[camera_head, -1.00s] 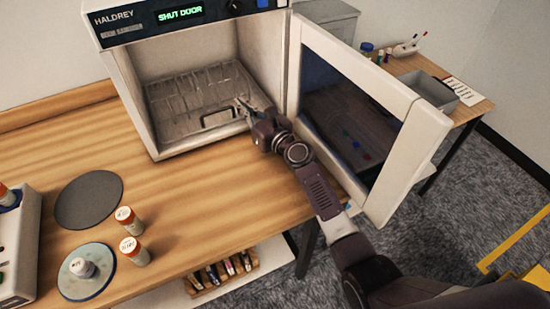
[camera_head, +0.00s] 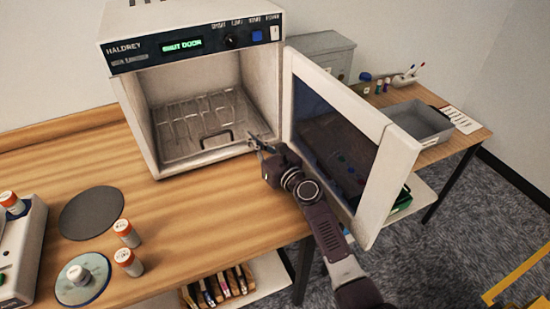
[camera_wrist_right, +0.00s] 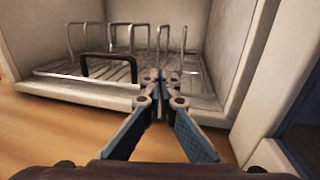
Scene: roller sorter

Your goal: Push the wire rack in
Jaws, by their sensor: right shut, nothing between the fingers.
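The wire rack (camera_head: 198,122) lies inside the white HALDREY cabinet (camera_head: 148,130), low in its chamber, with upright wire loops and a dark handle at its front. In the right wrist view the rack (camera_wrist_right: 75,70) fills the chamber floor, and its black handle (camera_wrist_right: 108,62) stands to the left of my fingers. My right gripper (camera_head: 256,142) is shut and empty, in front of the chamber's right front corner. Its fingertips (camera_wrist_right: 160,76) appear in front of the rack's right part; I cannot tell whether they touch it. My left gripper is not in view.
The cabinet door (camera_head: 395,165) stands open to the right, close beside my right arm. The display (camera_head: 182,45) reads SHUT DOOR. A grey tray (camera_head: 422,122) sits on the side table.

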